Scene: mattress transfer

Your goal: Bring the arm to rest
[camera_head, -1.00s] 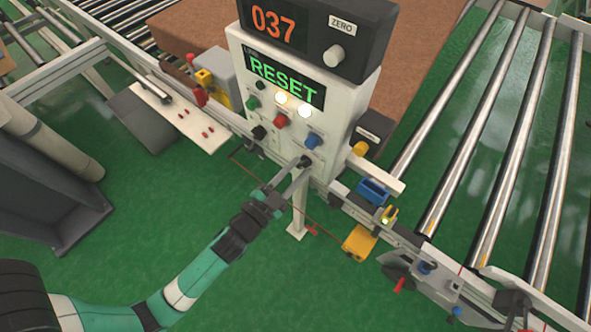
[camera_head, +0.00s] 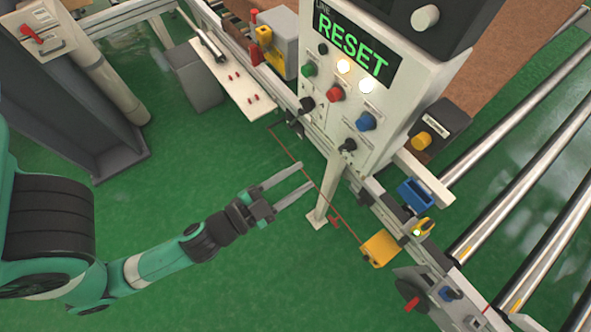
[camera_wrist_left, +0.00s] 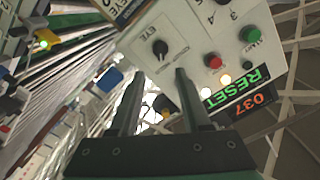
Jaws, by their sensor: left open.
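My left gripper (camera_head: 293,187) is open and empty, its two fingers apart and pointing toward the control panel's support post. It is below and left of the white control panel (camera_head: 392,118) and touches nothing that I can see. In the left wrist view the open fingers (camera_wrist_left: 157,88) point at the panel, with a black knob (camera_wrist_left: 160,48) just beyond them. The panel's screen (camera_head: 352,45) reads RESET in green, and two lamps below it are lit. My right gripper is not in view.
A yellow box (camera_head: 381,249) and a blue holder (camera_head: 414,194) sit along the conveyor rail at right. A grey column (camera_head: 85,110) stands at left. A white shelf (camera_head: 225,85) with red studs is at the back. Green floor is clear around my left arm.

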